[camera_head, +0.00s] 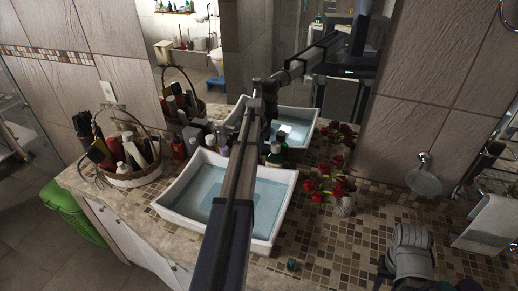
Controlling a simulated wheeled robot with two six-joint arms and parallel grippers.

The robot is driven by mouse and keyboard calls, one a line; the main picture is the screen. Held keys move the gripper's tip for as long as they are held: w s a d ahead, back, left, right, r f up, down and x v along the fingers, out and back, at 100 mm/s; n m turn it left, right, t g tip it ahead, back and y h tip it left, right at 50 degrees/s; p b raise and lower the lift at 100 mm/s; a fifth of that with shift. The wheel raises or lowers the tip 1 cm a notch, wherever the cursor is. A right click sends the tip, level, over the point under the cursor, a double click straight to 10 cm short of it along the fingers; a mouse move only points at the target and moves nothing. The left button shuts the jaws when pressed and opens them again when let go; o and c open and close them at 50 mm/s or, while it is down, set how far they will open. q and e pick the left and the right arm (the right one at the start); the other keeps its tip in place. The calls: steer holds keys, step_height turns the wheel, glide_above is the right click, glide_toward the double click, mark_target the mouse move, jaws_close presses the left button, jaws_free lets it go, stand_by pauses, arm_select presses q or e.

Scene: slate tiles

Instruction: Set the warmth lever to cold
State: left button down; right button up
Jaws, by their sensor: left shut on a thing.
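My left arm reaches up across the white basin (178,211) toward the mirror. My left gripper (264,98) is at its far end, above the back edge of the basin, small and dark against the mirror. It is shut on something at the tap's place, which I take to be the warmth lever. The lever and tap are hidden behind my gripper and arm, so the lever's setting cannot be seen. My right gripper does not show clearly anywhere.
A wicker basket (135,179) of toiletries stands left of the basin. Small bottles (275,155) stand behind it, close to my arm. A grey ridged object (412,252) is at lower right. The mirror (300,75) reflects my arm.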

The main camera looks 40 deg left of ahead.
arm_select(q)
steer(key=shift+w+n, duration=0.45)
steer(key=shift+n, duration=0.35)
steer(key=shift+a, duration=0.1)
steer(key=c, duration=0.9)
jaws_free()
steer(key=shift+r, duration=0.15)
step_height(320, 180, up, 7)
steer(key=s+p, duration=0.1)
steer(key=p, duration=0.6)
steer(key=shift+s+d+r+p, duration=0.2)
steer(key=shift+d+p, duration=0.1)
steer(key=shift+p, duration=0.05)
